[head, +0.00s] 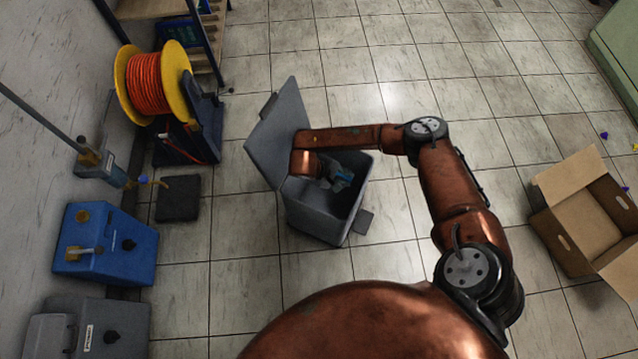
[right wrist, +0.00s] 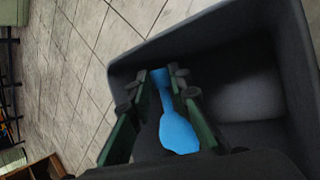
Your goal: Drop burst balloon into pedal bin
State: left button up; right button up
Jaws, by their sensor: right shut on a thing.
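The grey pedal bin (head: 313,218) stands on the tiled floor with its lid (head: 276,135) open. Its dark inside and rim (right wrist: 215,27) fill much of the right wrist view. My right gripper (head: 340,180) is over the bin's mouth. In the right wrist view my right gripper (right wrist: 163,82) is shut on the limp blue burst balloon (right wrist: 178,132), which lies between its green fingers. My left gripper is not in view.
An orange hose reel (head: 148,84) with yellow flanges and a blue machine (head: 104,243) stand along the left wall. An open cardboard box (head: 575,212) is at the right. The tiled floor between bin and box is clear apart from my arm above it.

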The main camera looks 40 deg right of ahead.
jog(key=o, duration=0.8)
jog(key=shift+c, duration=0.2)
jog(key=v, duration=1.2)
